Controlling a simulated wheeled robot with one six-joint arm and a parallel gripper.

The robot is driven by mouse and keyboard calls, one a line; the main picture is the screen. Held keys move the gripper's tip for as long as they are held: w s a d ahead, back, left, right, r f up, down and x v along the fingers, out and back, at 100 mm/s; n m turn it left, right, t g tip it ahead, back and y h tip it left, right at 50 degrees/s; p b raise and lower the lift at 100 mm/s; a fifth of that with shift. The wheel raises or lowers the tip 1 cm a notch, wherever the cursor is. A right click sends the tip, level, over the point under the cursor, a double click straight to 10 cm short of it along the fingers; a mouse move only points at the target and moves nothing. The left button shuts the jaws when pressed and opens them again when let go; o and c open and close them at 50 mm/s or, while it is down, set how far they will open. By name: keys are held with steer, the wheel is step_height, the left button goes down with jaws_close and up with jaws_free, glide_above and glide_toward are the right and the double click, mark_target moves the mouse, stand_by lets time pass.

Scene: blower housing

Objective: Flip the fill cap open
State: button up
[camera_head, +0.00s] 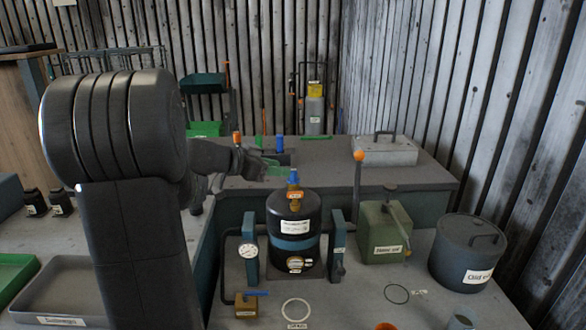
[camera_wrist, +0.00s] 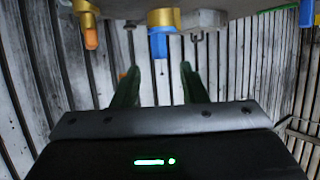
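My gripper (camera_wrist: 158,75) has two green fingers, spread apart with nothing between them. In the head view my gripper (camera_head: 275,167) is behind and slightly left of the black tank (camera_head: 293,222), above the rear bench. The tank has a blue band, white labels and an orange-and-blue fitting (camera_head: 293,181) on top. In the wrist view a brass part with a blue piece (camera_wrist: 158,42) hangs at the top edge, beyond the fingertips and apart from them. A brass part with an orange tip (camera_wrist: 90,36) is left of it. I cannot tell which part is the fill cap.
A green oil can (camera_head: 384,234) with an orange-knobbed lever beside it and a dark lidded drum (camera_head: 468,252) stand right of the tank. A gauge (camera_head: 248,250) and blue posts flank the tank. A ring (camera_head: 296,309) lies in front. A grey handled box (camera_head: 385,151) is behind.

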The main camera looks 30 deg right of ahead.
mark_target(293, 170)
steer(key=x, duration=0.6)
steer(key=shift+d+p, duration=0.15)
steer(key=shift+p, duration=0.2)
steer(key=shift+c, duration=0.2)
jaws_close()
